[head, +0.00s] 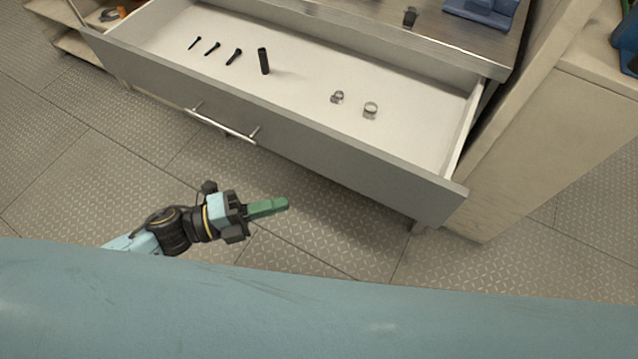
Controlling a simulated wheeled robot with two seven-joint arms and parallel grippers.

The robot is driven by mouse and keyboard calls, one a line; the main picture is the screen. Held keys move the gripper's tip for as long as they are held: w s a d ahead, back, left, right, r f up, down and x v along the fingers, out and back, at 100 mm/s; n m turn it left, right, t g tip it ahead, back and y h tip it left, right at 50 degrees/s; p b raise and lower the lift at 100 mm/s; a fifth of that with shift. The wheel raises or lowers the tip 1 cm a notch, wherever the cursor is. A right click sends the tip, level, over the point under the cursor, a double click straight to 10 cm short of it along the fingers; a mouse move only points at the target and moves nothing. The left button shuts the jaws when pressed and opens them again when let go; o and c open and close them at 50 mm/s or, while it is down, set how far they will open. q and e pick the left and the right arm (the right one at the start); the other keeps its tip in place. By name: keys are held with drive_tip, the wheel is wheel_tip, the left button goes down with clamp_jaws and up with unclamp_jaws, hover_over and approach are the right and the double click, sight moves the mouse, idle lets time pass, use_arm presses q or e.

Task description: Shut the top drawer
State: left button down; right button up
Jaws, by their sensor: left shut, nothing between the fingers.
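The top drawer (330,155) stands pulled far out of its cabinet, with a grey front and a pale inside. Its silver bar handle (222,124) is on the left part of the front. Inside lie several black bolts or screws, a black cylinder (263,61) and two metal clamp rings (370,110). My left gripper (284,204) has green fingers that are shut with nothing between them. It is in front of the drawer, below and right of the handle in the picture, apart from the drawer front. My right gripper is not in view.
The cabinet top (440,32) carries a blue object (481,12) and a small dark item (410,17). A pale wooden unit (545,140) stands close on the right, and shelves (75,42) at the upper left. The metal tread-plate floor (90,175) before the drawer is clear.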

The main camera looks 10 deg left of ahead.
use_arm(q)
approach(355, 171)
drive_tip(key=s+d, duration=0.2)
drive_tip(key=d, duration=0.2)
drive_tip(key=w, duration=0.1)
drive_tip(key=w+d, duration=0.1)
drive_tip(key=w, duration=0.1)
drive_tip(key=shift+w+b, duration=0.25)
drive_tip(key=shift+b, duration=0.1)
drive_tip(key=shift+w+d, duration=0.25)
drive_tip(key=shift+w, duration=0.1)
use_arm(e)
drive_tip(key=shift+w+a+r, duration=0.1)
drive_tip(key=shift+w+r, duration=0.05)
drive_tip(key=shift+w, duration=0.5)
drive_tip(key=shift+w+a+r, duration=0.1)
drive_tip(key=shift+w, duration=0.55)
use_arm(q)
drive_tip(key=shift+w, duration=0.1)
